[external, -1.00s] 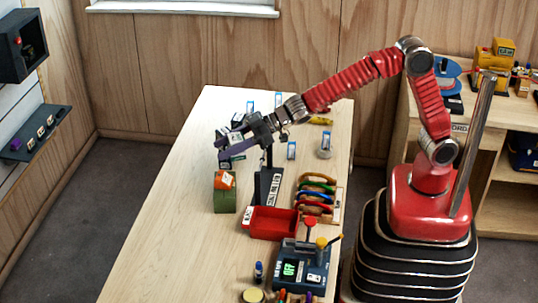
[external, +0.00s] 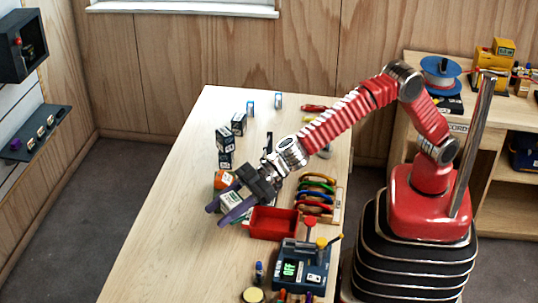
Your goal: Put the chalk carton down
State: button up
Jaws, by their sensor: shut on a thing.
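My gripper (external: 217,215) is above the left part of the table, left of the red tray, with its dark purple fingers pointing down and left. It is shut on a small pale carton (external: 231,201), which I take to be the chalk carton. The fingers cover much of it, and its label cannot be read. An orange block (external: 222,180) shows just behind the fingers.
Several dark boxes (external: 224,139) stand farther back on the table (external: 165,240). The table's left front is clear.

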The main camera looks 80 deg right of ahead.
jog(key=shift+s+a, duration=0.35)
jog(key=shift+a, duration=0.45)
jog(key=shift+f, duration=2.45)
jog(key=shift+f, duration=0.1)
jog(key=shift+f, duration=3)
jog(key=shift+f, duration=1.9)
jog(key=shift+f, duration=0.1)
jog(key=o, duration=1.1)
